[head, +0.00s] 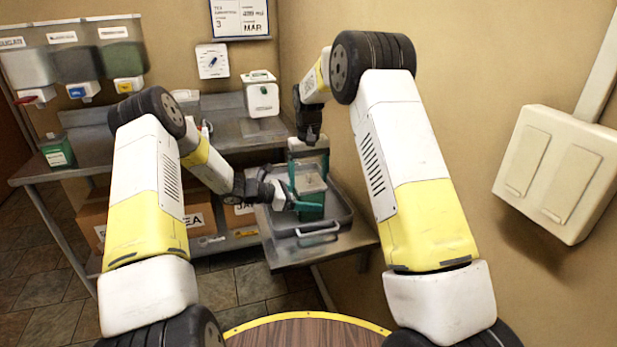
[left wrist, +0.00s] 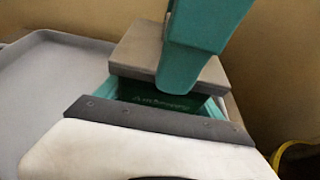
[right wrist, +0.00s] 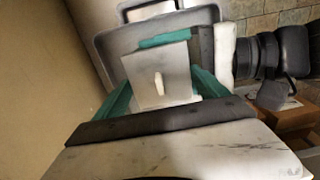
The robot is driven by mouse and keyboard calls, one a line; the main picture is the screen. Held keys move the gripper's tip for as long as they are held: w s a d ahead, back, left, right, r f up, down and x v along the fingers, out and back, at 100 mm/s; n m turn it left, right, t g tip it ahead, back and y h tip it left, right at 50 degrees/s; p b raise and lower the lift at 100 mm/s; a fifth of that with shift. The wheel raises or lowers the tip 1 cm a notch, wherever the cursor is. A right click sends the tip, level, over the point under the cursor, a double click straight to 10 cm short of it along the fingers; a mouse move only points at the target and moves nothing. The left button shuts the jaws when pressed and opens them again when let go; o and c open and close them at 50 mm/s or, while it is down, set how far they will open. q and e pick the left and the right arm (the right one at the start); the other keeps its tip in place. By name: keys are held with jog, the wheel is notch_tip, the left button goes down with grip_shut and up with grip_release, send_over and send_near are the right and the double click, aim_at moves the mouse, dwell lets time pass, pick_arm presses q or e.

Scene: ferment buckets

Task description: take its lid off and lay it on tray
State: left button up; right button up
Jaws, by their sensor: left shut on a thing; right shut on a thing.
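A dark green bucket (head: 311,212) with lettering stands on the grey tray (head: 346,217); its front also shows in the left wrist view (left wrist: 165,98). Its square grey lid (head: 311,184) has a small pale knob in the right wrist view (right wrist: 158,84). My left gripper (head: 295,203) reaches in from the left, shut with its teal fingers on the bucket. My right gripper (head: 308,172) points down from above, its teal fingers shut on opposite sides of the lid. The lid is over the bucket; I cannot tell whether it still touches the rim.
The tray lies on a metal table against the right wall, with a handle (head: 318,229) at its front. A white canister (head: 262,95) and a small green box (head: 57,152) stand on the rear counter. Cardboard boxes sit on the shelf below. The tray is free in front of the bucket.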

jog(key=shift+r, duration=0.15)
jog(key=shift+r, duration=0.95)
jog(key=shift+r, duration=2)
pick_arm(q)
jog(key=o, duration=2.1)
jog(key=shift+a, duration=0.1)
